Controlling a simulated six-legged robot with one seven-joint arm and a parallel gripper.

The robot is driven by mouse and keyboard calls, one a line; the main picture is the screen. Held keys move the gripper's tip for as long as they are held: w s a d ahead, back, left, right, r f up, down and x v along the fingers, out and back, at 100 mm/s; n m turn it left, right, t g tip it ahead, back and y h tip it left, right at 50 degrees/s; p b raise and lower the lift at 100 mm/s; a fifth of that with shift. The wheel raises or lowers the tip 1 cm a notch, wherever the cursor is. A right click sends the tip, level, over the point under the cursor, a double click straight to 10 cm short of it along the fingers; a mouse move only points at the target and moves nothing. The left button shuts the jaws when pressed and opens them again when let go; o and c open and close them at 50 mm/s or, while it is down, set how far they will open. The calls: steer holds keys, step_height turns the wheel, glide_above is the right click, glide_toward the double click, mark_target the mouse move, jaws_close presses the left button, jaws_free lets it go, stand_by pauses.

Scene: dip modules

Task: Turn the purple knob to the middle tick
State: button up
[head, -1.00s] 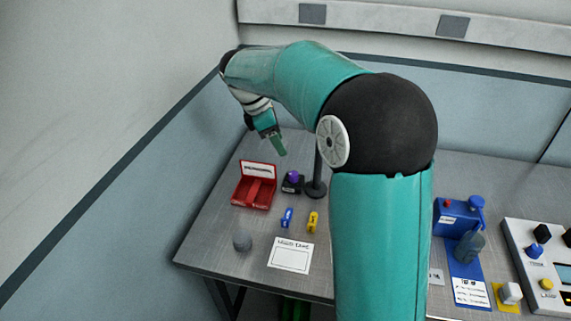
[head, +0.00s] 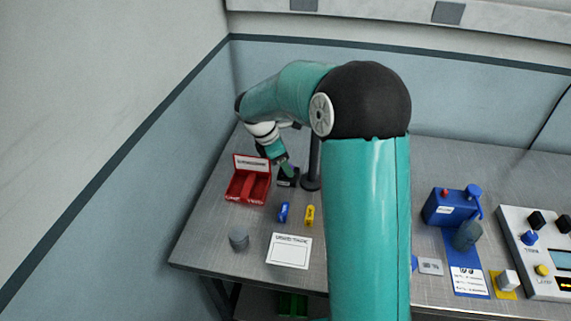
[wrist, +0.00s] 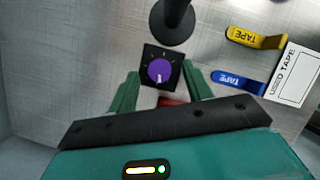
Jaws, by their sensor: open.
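The purple knob (wrist: 159,71) sits on a small black box with tick marks around it and a white pointer line. In the wrist view the pointer is directed down, toward my gripper, and the ticks lie on the far side. In the head view the black box (head: 287,178) is on the table beside the red tray, and my gripper hides the knob. My gripper (wrist: 162,88) is open. In the wrist view its two green fingers lie left and right of the box's near part; I cannot tell whether they touch it. My gripper (head: 288,168) also shows in the head view.
Blue tape (head: 283,212), yellow tape (head: 309,215) and a white card (head: 289,251) lie in front. A grey cylinder (head: 238,238) stands near the left edge.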

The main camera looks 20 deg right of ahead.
steer(key=shift+s+d, duration=0.2)
steer(key=shift+s, duration=0.4)
steer(key=shift+w+d+f, duration=0.1)
steer(key=shift+w+f, duration=0.45)
steer(key=shift+w, duration=0.15)
steer(key=shift+w+f, duration=0.15)
steer(key=shift+w, duration=0.1)
steer(key=shift+s+r, duration=0.3)
steer(key=shift+s, duration=0.25)
steer(key=shift+c, duration=0.2)
steer(key=shift+w+f, duration=0.2)
steer(key=shift+w, duration=0.2)
steer(key=c, duration=0.4)
steer(key=shift+s+r, duration=0.15)
steer(key=c, duration=0.5)
steer(key=shift+c, duration=0.2)
steer(key=shift+m, duration=0.4)
